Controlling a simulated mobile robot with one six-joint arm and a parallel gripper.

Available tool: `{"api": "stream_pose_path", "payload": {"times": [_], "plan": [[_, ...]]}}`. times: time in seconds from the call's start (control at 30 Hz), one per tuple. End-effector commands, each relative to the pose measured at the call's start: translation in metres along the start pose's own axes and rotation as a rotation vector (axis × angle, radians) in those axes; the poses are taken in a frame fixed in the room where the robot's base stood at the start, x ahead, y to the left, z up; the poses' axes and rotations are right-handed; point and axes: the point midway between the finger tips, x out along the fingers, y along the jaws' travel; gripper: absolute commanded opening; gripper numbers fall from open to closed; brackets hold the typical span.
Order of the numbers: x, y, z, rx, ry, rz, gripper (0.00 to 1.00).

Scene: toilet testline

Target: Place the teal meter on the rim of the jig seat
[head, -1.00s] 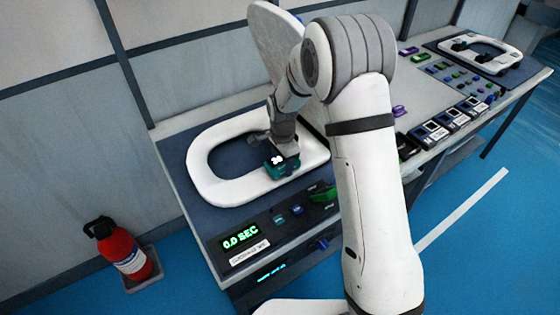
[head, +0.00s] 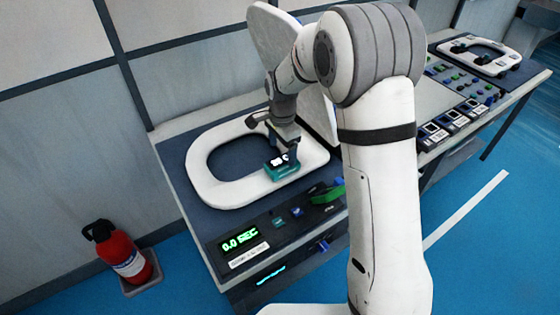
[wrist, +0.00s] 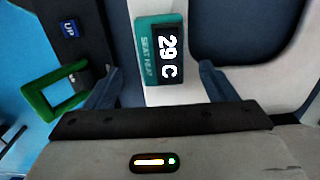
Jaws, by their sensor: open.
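The teal meter (head: 281,168) rests on the front part of the white rim of the jig seat (head: 215,185). In the wrist view the meter (wrist: 161,52) reads "29 C" with the words "SEAT HEAT", and the white rim (wrist: 158,97) shows beneath it. My gripper (head: 285,150) is above the meter in the head view. In the wrist view my open gripper (wrist: 158,88) has one dark finger on each side of the meter, with gaps between the fingers and its sides. The fingers do not touch it.
The control panel with a green "0.0 SEC" display (head: 240,240) is in front of the seat. A green part (head: 327,193) lies at its right. A red fire extinguisher (head: 122,253) stands on the floor at left. A second, smaller seat (head: 480,57) is at the far right.

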Motion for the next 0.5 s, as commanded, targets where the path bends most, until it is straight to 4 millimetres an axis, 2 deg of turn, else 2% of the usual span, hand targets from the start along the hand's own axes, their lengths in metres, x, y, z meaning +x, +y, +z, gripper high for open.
{"api": "stream_pose_path", "payload": {"times": [0.03, 0.2, 0.33, 0.5], "plan": [[-0.011, -0.001, 0.0, 0.0, 0.001, -0.004, 0.78], [-0.039, -0.001, 0.0, -0.001, 0.001, -0.003, 0.78], [-0.05, 0.0, 0.0, -0.001, 0.0, 0.0, 0.78], [-0.054, 0.0, 0.001, -0.001, 0.0, 0.0, 0.78]]}}
